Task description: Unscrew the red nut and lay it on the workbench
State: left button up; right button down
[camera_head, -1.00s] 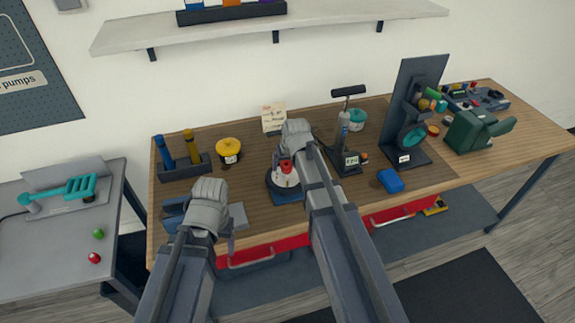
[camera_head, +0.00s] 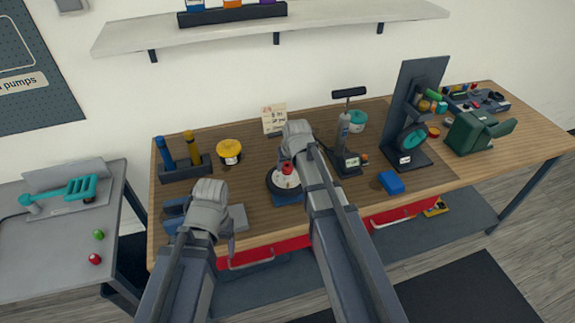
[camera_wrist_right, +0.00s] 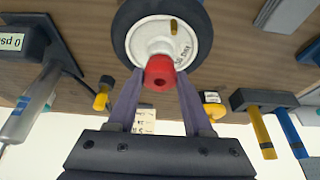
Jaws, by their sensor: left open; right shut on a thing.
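The red nut (camera_head: 287,168) is at the top of the white hub of a small wheel (camera_head: 274,185) with a dark tyre. In the right wrist view the red nut (camera_wrist_right: 160,72) lies between my right gripper's fingertips (camera_wrist_right: 159,80), in front of the white hub (camera_wrist_right: 178,38). My right gripper is shut on the nut. I cannot tell whether the nut is still on its thread. My left gripper (camera_head: 231,226) is open and empty over the workbench's (camera_head: 340,205) front left; its fingers are partly hidden.
A blue vise (camera_head: 173,214) is beside my left gripper. A pump (camera_head: 345,140), a blue block (camera_head: 391,182) and a dark stand (camera_head: 409,120) are to the right.

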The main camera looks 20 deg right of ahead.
jog(key=shift+d+n+y, duration=0.1)
jog(key=shift+n+y, duration=0.3)
jog(key=shift+n, duration=0.4)
jog(key=shift+c, duration=1.1)
grip_release()
jog(key=shift+r, duration=0.1)
jog(key=p+v, duration=0.7)
jog(key=shift+s+r, duration=0.2)
jog(key=shift+r, duration=0.1)
